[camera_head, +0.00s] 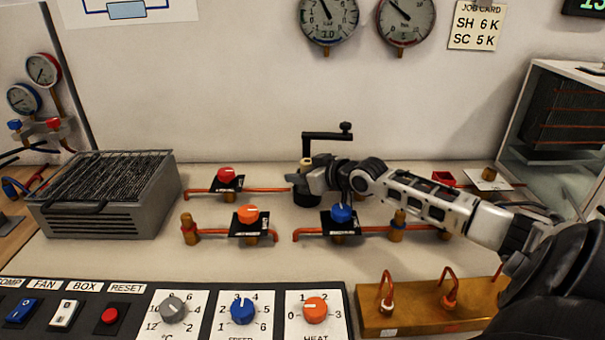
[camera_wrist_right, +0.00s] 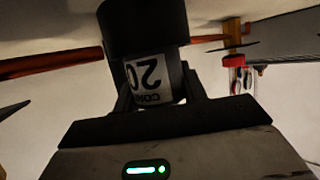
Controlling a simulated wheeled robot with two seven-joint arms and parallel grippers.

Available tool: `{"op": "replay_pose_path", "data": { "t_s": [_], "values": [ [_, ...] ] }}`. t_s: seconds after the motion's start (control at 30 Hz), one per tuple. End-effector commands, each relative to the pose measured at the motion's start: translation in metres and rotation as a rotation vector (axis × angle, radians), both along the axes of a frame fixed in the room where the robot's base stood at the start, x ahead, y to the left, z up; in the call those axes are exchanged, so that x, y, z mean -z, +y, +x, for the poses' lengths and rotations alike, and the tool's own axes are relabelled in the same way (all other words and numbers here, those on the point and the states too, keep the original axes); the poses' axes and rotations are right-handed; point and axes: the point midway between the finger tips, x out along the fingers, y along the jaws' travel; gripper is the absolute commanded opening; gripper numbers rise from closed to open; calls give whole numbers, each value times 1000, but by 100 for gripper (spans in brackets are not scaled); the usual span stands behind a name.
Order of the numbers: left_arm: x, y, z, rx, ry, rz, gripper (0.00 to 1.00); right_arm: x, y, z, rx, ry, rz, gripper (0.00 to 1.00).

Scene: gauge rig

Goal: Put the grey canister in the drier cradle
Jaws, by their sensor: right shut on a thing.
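My right gripper (camera_head: 318,180) reaches in from the right over the bench and is shut on a dark grey canister. In the right wrist view the canister (camera_wrist_right: 145,30) is a dark cylinder with a white label showing "20", held between the fingers. A copper pipe (camera_wrist_right: 50,64) runs toward its left side, and another copper piece shows at its right. In the head view the gripper mostly hides the canister. A black bracket with a knob (camera_head: 328,136) stands just behind the gripper, perhaps part of the drier cradle. I cannot tell whether the canister is seated. My left gripper is not in view.
Valves with red (camera_head: 227,174), orange (camera_head: 247,214) and blue (camera_head: 342,213) knobs sit on copper pipes around the gripper. A grey finned box (camera_head: 105,200) stands left. A brass block (camera_head: 420,314) with copper loops and a control panel (camera_head: 190,312) line the front.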

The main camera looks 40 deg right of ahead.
Motion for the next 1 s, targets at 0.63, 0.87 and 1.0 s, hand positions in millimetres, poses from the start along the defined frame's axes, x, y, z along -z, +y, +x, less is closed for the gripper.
{"op": "replay_pose_path", "data": {
  "t_s": [0.63,0.87,1.0],
  "values": [
    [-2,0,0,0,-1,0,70,-1,-1,-4,1,3,-1,64],
    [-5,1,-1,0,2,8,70,-11,-2,-29,-2,7,-4,64],
    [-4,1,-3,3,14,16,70,-18,-4,-47,0,6,-1,64]
  ]
}}
